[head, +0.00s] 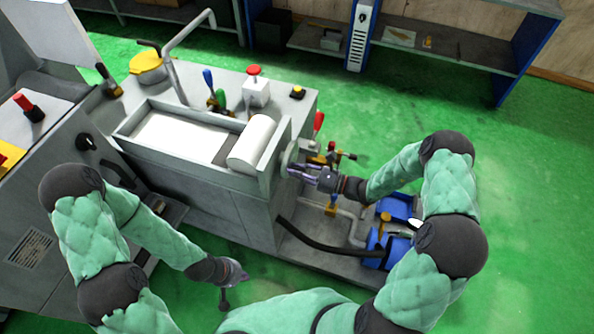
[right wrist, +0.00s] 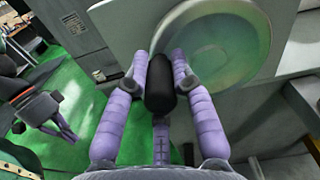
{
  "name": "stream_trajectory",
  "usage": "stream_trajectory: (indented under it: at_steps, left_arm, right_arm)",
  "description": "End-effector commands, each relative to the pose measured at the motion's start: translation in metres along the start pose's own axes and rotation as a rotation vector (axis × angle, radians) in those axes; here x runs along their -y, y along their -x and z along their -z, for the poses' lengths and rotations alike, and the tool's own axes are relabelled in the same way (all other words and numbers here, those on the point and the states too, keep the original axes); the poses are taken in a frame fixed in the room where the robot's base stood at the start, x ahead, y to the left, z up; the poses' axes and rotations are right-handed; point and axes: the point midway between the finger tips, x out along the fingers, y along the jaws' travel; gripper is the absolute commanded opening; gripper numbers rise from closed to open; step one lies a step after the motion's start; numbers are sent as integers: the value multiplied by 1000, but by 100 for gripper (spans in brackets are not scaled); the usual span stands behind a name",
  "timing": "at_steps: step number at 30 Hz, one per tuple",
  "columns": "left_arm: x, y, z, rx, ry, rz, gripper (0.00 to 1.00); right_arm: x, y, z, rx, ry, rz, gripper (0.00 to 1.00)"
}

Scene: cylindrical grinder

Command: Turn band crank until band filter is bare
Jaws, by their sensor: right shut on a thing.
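The band filter is a long trough (head: 172,165) on the machine. A white band (head: 180,136) covers most of its bed, with a darker grey strip towards the right. A thick white roll (head: 252,143) lies at the trough's right end. The band crank is a pale round disc (head: 289,156) on the outer end wall; it fills the right wrist view (right wrist: 222,45). My right gripper (right wrist: 162,75) is shut on the crank's black handle (right wrist: 160,88), one finger on each side. My left gripper (head: 232,286) hangs low over the floor, apart from everything; its opening is unclear.
A red lever (head: 318,122) and small valves stand just beyond the crank. Blue pumps (head: 398,208) and a black hose (head: 320,243) lie below my right arm. A bent pipe (head: 172,72) rises behind the trough. Green floor (head: 370,110) is clear towards the shelf.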

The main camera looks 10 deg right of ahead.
Motion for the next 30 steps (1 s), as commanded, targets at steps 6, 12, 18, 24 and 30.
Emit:
stream_trajectory:
  at_steps: [6,12,18,24,30]
  left_arm:
    - [1,-2,0,0,0,0,0]
    - [2,-7,0,0,0,0,0]
    - [5,-14,0,0,0,0,0]
    - [8,-21,1,0,0,0,0]
    - [9,-25,1,0,0,0,0]
  right_arm:
    - [-2,0,3,-1,38,0,0]
    - [-5,0,8,-1,138,-1,0]
    - [-9,0,16,-1,285,-1,0]
    - [-10,0,22,-1,414,-1,0]
    - [-11,0,26,-1,501,-1,0]
